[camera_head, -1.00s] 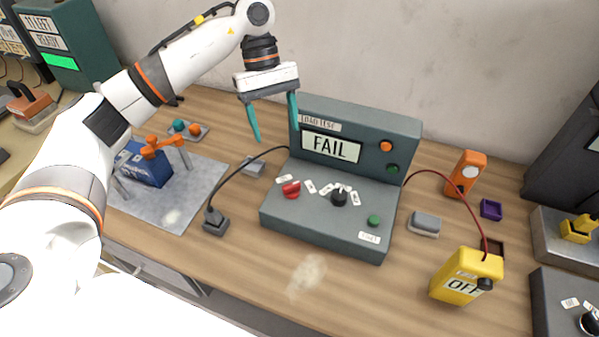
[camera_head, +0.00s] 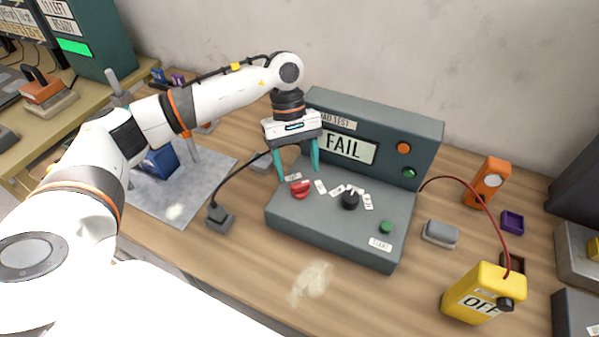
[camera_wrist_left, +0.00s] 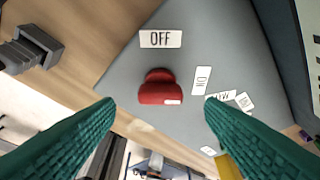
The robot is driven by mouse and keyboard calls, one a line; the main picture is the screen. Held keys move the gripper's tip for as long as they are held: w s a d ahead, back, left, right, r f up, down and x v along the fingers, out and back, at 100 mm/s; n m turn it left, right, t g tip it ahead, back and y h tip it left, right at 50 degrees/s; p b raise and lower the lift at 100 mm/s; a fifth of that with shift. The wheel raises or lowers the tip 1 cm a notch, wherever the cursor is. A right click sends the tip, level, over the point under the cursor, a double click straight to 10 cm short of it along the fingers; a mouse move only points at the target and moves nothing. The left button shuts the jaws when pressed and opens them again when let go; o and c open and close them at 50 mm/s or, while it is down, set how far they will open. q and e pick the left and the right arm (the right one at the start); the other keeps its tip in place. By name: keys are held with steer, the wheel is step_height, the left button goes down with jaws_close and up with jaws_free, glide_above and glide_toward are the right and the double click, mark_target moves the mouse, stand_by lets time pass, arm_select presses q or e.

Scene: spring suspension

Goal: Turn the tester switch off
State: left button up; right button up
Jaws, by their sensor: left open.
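The tester (camera_head: 335,222) is a grey console on the wooden bench, with a display reading FAIL (camera_head: 348,148). Its red switch (camera_head: 300,189) sits at the left of the sloping panel. In the left wrist view the red switch (camera_wrist_left: 160,88) lies between the fingers, near an OFF label (camera_wrist_left: 160,39) and another label at its right. My left gripper (camera_head: 297,176) is open, pointing down just above the red switch, with teal fingers on either side of it in the wrist view (camera_wrist_left: 158,115). Contact cannot be made out. My right gripper is not in view.
A black knob (camera_head: 350,199) and a green START button (camera_head: 386,227) share the panel. A yellow box reading OFF (camera_head: 482,296) stands at the right, joined by a red cable. A dark plug block (camera_head: 220,219) with a black cable lies at the left.

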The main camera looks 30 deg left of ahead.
mark_target(300, 183)
arm_select(q)
steer(key=shift+p+x, duration=0.3)
steer(key=shift+x, duration=1.5)
